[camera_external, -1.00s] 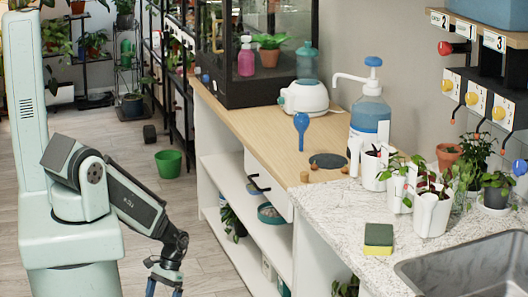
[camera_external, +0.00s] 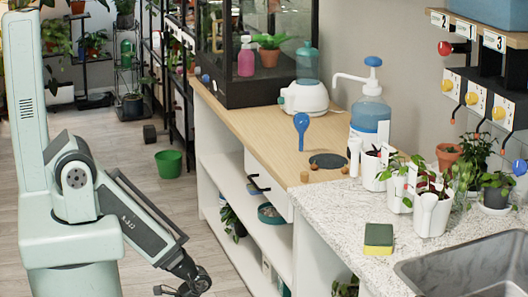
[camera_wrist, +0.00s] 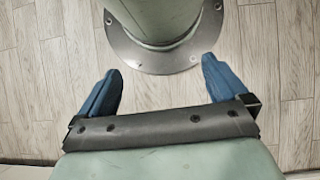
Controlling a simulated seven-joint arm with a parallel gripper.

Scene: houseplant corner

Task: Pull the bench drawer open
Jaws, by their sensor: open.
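The bench drawer (camera_external: 269,201) is a white front below the wooden bench top, with a dark handle (camera_external: 258,186). The drawer front looks flush with the bench, as far as the angle shows. My gripper (camera_wrist: 160,76) is open and empty in the wrist view, its two blue fingers wide apart over the floor by my own base. In the external view it is low at the bottom edge, left of the bench and well below and apart from the handle. Its fingertips are out of that frame. The drawer and handle are not in the wrist view.
Open white shelves (camera_external: 230,182) under the bench hold a plant and a bowl (camera_external: 270,214). A green bucket (camera_external: 169,163) stands on the floor behind. The floor before the bench is clear.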

